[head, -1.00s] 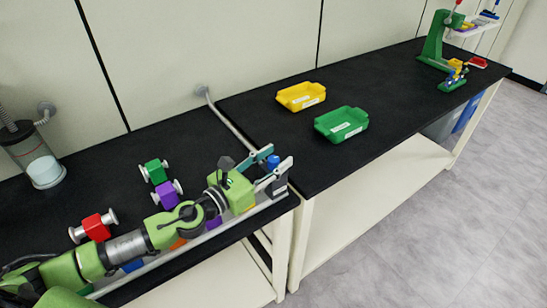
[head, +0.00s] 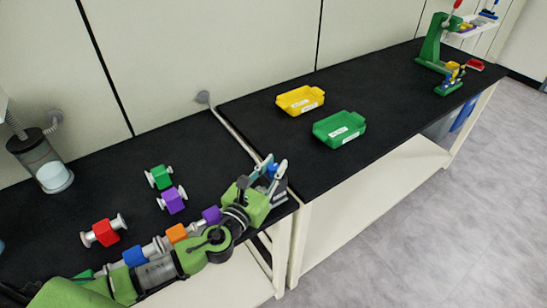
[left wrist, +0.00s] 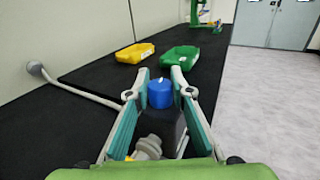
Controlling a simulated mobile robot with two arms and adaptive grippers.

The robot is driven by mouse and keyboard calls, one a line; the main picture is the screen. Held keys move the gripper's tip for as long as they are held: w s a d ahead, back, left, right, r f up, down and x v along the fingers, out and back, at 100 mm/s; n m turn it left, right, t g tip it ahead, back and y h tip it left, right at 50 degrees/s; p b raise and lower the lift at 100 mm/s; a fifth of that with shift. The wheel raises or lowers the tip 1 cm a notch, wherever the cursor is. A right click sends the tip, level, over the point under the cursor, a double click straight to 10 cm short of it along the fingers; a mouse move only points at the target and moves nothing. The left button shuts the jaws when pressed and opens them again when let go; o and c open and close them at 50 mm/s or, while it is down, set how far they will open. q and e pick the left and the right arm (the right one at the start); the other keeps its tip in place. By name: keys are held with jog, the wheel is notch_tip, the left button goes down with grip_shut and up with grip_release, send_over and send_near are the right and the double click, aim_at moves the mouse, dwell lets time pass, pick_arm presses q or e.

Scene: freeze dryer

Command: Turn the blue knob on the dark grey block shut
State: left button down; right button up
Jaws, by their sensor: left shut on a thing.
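The blue knob (head: 272,171) sits on top of the dark grey block (head: 280,187), at the right end of the near bench. In the left wrist view the blue knob (left wrist: 160,94) is between the two fingers, with the dark grey block (left wrist: 168,125) below it. My left gripper (head: 271,168) is shut on the knob, one finger at each side; the same gripper (left wrist: 159,82) shows in the wrist view. The fingers hide part of the block. My right gripper is not in view.
A row of coloured blocks with pale fittings, including an orange one (head: 177,233), runs beside my arm. Loose green (head: 159,176), purple (head: 173,200) and red (head: 104,232) pieces lie behind. Yellow (head: 300,100) and green (head: 340,128) trays stand on the far bench.

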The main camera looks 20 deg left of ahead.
pick_arm(q)
jog(key=n+y, duration=0.1)
jog(key=n+y+p, duration=0.1)
jog(key=y, duration=0.1)
jog(key=shift+d+r, duration=0.1)
jog(key=shift+r, duration=0.1)
jog(key=n+y, duration=0.2)
jog(key=y, duration=0.2)
jog(key=shift+f+n+p, duration=0.15)
jog(key=shift+n+p, duration=0.15)
jog(key=shift+n, duration=0.1)
jog(key=n+g+y, duration=0.1)
jog(key=n+y, duration=0.1)
jog(key=y, duration=0.2)
jog(key=shift+f+n+b, duration=0.1)
jog(key=shift+n+b, duration=0.2)
jog(key=shift+n+g+y+b, duration=0.6)
jog(key=shift+n+g+y, duration=0.8)
jog(key=shift+y, duration=0.6)
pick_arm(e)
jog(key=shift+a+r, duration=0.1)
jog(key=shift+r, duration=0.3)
pick_arm(q)
jog(key=shift+r, duration=0.2)
jog(key=c, duration=1.8)
grip_release()
jog(key=shift+f, duration=0.1)
